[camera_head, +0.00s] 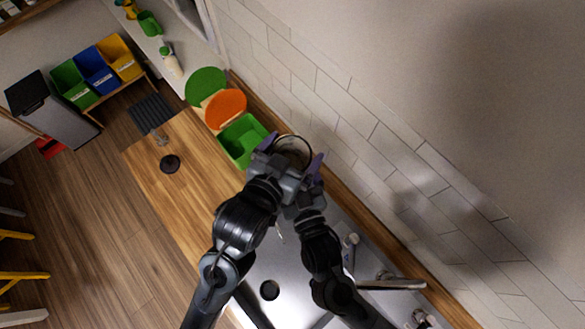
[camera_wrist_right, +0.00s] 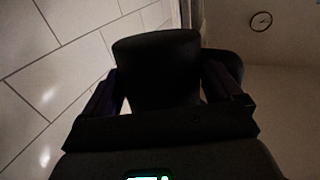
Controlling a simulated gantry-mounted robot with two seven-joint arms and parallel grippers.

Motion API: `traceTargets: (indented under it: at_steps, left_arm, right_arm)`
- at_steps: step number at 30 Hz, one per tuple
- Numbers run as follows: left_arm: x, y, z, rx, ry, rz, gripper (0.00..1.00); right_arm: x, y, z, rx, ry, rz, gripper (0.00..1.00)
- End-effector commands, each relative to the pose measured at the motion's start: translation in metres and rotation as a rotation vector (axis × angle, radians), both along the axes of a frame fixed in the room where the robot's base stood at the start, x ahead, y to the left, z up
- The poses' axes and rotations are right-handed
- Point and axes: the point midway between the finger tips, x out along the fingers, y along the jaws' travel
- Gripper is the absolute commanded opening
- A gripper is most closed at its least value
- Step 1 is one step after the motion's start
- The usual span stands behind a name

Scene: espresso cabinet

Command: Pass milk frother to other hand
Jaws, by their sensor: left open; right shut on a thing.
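The milk frother shows in the right wrist view as a dark, wide cylinder (camera_wrist_right: 157,72) between my right gripper's fingers (camera_wrist_right: 165,90). My right gripper is shut on it. In the head view a thin dark ring (camera_head: 293,138), apparently the frother's rim, shows at the left gripper's fingers. My left gripper (camera_head: 291,153) is open, with its purple fingers spread on either side of this ring. Whether they touch it I cannot tell. The left hand and wrist hide most of the frother and the right gripper's fingers in the head view.
A green bin (camera_head: 238,145) stands just left of the hands, with an orange disc (camera_head: 226,109) and a green disc (camera_head: 205,85) beyond. The tiled wall (camera_head: 370,130) is close on the right. A faucet (camera_head: 392,284) stands at lower right. The wooden counter (camera_head: 195,185) has free room.

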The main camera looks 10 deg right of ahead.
Motion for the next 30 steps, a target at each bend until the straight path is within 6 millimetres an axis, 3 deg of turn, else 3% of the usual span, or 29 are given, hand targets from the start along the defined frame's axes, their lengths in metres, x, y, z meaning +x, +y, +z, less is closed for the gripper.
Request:
traceTargets:
  at_steps: [1,2,9,18,25,30]
  left_arm:
    - [-0.011,-0.003,-0.002,0.005,0.012,-0.018,1.00]
    - [-0.014,0.000,0.000,0.005,0.012,-0.018,1.00]
    - [-0.037,0.020,0.015,0.001,0.006,-0.014,1.00]
    - [-0.048,0.033,0.025,-0.003,0.003,-0.003,1.00]
    - [-0.031,0.053,0.027,-0.058,0.039,0.089,1.00]
    - [0.001,0.096,0.030,-0.178,0.112,0.273,1.00]
  right_arm:
    - [0.001,0.004,0.006,0.003,-0.013,0.009,0.20]
    - [0.001,0.004,0.006,0.003,-0.012,0.009,0.08]
    - [0.002,0.001,0.003,0.001,-0.007,0.004,0.09]
    - [0.001,0.000,0.001,0.001,-0.003,0.002,0.08]
    - [0.001,0.000,0.001,0.000,-0.002,0.001,0.08]
    - [0.001,0.000,0.001,0.000,-0.002,0.001,0.08]
